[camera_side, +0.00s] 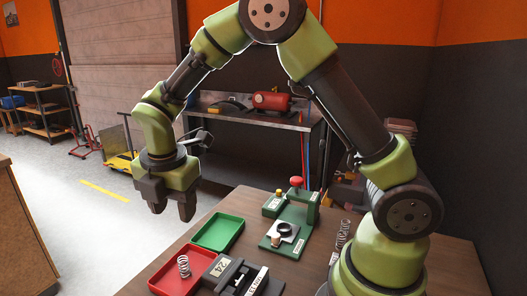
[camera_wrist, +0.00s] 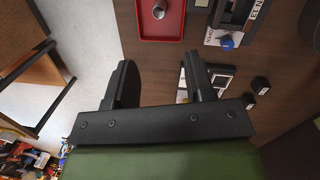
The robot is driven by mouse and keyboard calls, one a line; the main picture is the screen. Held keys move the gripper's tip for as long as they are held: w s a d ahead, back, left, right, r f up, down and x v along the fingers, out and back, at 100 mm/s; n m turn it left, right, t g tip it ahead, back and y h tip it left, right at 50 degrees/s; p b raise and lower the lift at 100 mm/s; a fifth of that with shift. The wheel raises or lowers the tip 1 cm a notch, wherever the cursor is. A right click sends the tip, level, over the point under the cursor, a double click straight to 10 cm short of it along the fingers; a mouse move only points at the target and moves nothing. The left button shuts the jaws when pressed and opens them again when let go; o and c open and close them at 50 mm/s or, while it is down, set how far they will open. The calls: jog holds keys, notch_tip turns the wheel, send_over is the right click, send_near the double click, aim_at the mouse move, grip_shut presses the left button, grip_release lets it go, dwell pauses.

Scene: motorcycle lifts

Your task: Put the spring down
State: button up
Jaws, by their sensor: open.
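The spring (camera_side: 183,265) is a silver coil standing upright in the red tray (camera_side: 168,285) at the table's front. In the wrist view the spring (camera_wrist: 160,9) is seen nearly end-on inside the red tray (camera_wrist: 147,33), cut by the top edge. My gripper (camera_side: 172,209) hangs above and behind the trays in the side view, clear of the spring. Its fingers (camera_wrist: 161,65) are apart with nothing between them. The green tray (camera_side: 205,246) lies behind the red one and is empty.
A black labelled fixture (camera_side: 222,270) stands right of the red tray. A green press (camera_side: 292,212) with a red knob stands behind it, a dark ring on its plate. Another coil (camera_side: 342,236) lies near my base. A workbench (camera_side: 250,112) is further back.

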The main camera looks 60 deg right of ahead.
jog(key=s+d+r+m+t+y, duration=0.1)
jog(key=s+r+m+t, duration=0.2)
jog(key=s+r+m, duration=0.4)
jog(key=s+d+r+m+t+y, duration=0.1)
jog(key=s+r+m+t+y, duration=0.1)
jog(key=s+r+m, duration=0.5)
jog(key=shift+s+m+t, duration=0.5)
jog(key=shift+s+m, duration=2.15)
jog(key=shift+m, duration=2.55)
jog(key=shift+d, duration=0.1)
